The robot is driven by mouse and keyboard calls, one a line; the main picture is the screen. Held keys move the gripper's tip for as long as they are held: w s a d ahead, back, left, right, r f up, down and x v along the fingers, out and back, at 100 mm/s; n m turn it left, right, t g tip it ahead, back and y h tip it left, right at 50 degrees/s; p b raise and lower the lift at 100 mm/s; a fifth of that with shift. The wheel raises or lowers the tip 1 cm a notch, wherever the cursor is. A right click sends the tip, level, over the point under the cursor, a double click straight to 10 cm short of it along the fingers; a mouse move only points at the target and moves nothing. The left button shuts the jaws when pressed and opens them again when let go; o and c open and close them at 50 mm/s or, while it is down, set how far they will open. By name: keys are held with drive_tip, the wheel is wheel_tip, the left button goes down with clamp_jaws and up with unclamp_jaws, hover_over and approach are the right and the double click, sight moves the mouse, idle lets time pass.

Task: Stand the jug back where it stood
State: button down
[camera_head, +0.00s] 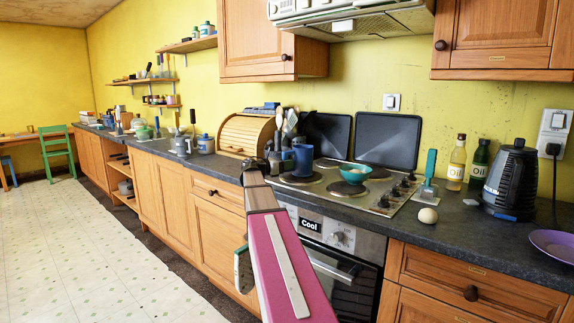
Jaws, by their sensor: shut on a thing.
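A blue jug (303,161) is upright over the left part of the hob (338,199). I cannot tell whether its base touches the hob. My pink arm reaches up from the bottom of the view, and my gripper (284,164) is at the jug's left side, shut on it. The fingertips are small and dark, and their exact contact with the jug is hard to see.
A teal bowl (355,173) stands on the hob right of the jug. A wooden bread bin (244,135) and a utensil holder with wooden spoons are behind and left. Oil bottles (457,163) and a black kettle (511,180) stand at the right.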

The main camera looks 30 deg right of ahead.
drive_tip(key=shift+f, duration=0.35)
idle(0.4)
drive_tip(key=c, duration=0.8)
unclamp_jaws()
drive_tip(key=shift+a, duration=0.2)
drive_tip(key=shift+a, duration=3.85)
drive_tip(key=a, duration=1)
drive_tip(key=shift+a, duration=0.4)
